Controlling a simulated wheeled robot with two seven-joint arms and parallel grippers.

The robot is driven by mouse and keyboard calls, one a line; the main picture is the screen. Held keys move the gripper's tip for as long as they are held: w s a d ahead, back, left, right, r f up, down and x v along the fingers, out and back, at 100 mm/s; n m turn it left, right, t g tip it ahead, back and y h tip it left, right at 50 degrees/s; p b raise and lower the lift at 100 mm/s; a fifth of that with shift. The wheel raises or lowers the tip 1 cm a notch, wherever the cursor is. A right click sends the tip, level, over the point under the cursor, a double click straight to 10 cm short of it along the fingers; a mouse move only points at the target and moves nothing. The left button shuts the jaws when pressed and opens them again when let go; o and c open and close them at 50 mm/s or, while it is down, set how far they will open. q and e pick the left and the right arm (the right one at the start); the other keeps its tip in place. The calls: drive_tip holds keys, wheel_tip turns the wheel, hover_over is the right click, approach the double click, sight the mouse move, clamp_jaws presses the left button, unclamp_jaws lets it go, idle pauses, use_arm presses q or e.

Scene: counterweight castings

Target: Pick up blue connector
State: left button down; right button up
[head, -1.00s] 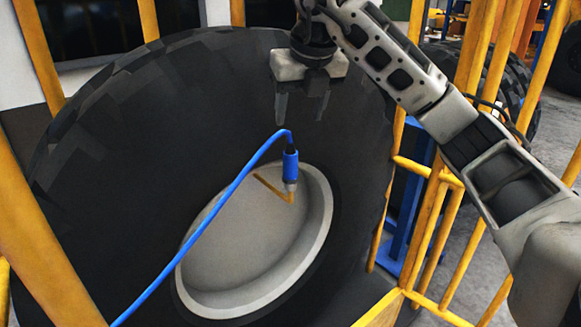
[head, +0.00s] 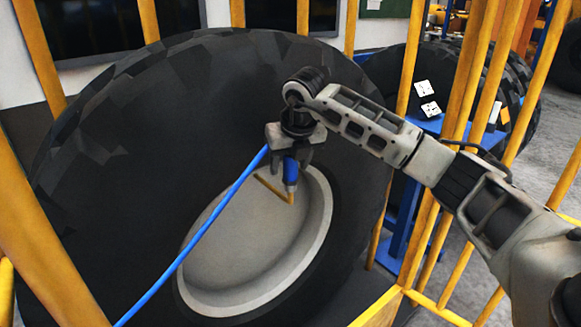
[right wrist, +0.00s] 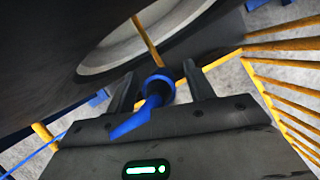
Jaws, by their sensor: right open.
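The blue connector (head: 290,173) hangs in front of the wheel's grey hub, with a metal tip at its lower end and a blue cable (head: 205,232) running down to the left. My right gripper (head: 291,160) is open above and around the connector's upper part. In the right wrist view the connector (right wrist: 159,84) lies between the two fingers of the gripper (right wrist: 163,92), with a visible gap to the right finger. The connector's top and the cable bend are partly hidden by the gripper in the head view. My left gripper is not in view.
A large black tyre (head: 110,150) with a grey hub (head: 240,245) stands behind the connector. Yellow bars (head: 406,80) stand left and right of it, close to my right arm. A blue stand (head: 400,215) with white plates is behind the right bars.

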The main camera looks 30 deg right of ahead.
drive_tip(key=shift+f, duration=0.25)
drive_tip(key=c, duration=0.9)
drive_tip(key=shift+w+r, duration=0.1)
drive_tip(key=shift+r, duration=0.1)
